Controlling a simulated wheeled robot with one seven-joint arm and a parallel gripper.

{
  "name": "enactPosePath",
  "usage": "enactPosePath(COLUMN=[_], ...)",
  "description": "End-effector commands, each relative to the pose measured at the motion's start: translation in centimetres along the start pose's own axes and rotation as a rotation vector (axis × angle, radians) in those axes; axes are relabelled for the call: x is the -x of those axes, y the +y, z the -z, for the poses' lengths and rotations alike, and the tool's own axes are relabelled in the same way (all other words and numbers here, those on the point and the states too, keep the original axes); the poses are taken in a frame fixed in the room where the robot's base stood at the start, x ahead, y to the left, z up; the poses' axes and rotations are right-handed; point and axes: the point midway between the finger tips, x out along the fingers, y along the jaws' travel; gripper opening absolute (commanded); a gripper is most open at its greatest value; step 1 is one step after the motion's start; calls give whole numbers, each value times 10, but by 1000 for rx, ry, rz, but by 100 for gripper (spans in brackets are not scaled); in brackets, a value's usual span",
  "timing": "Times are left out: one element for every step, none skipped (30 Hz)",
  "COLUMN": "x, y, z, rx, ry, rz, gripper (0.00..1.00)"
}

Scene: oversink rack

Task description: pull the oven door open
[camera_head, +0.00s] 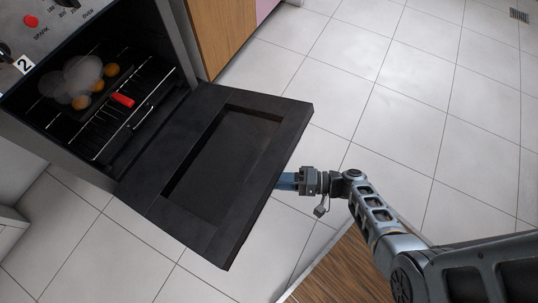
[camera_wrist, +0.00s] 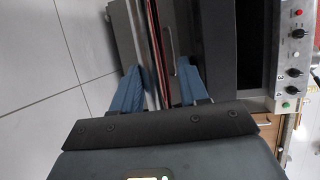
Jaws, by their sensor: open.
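The black oven door (camera_head: 225,160) hangs wide open in the head view, tilted down with its recessed inner panel facing up. My gripper (camera_head: 286,181) is at the door's outer right edge, and its fingertips are partly hidden behind the door. In the wrist view, my gripper (camera_wrist: 160,80) has its two blue fingers spread apart. A narrow upright strip and bar lie between them, apparently the door's handle or edge. I cannot tell whether either finger touches it. The oven cavity (camera_head: 45,115) is exposed.
Inside the oven, a wire rack (camera_head: 105,145) carries a red cylinder (camera_head: 122,100) and several orange round things. A wooden cabinet (camera_head: 220,35) adjoins the oven. The tiled floor (camera_head: 400,75) is clear to the right. Control knobs (camera_wrist: 293,73) show in the wrist view.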

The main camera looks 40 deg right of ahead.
Motion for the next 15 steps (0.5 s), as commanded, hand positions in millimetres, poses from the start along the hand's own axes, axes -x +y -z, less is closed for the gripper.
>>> enactPosePath(x=[9,14,20,24,28,32,35,37,40,41,42,42,43,43,43], y=[-1,-1,-1,0,0,0,0,0,0,0,0,0,0,0,0], z=[1,0,0,1,1,1,1,1,1,0,0,0,0,0,0], rx=[0,-1,-1,0,0,0,0,-1,-1,-1,-1,-1,-1,-1,-1], ry=[3,3,3,4,5,4,4,4,4,3,3,3,3,3,3], rz=[1,0,0,0,0,0,-1,-1,0,0,0,0,0,0,0], gripper=[44,44,44,44,44,44,44,44,44,44,44,44,44,44,44])
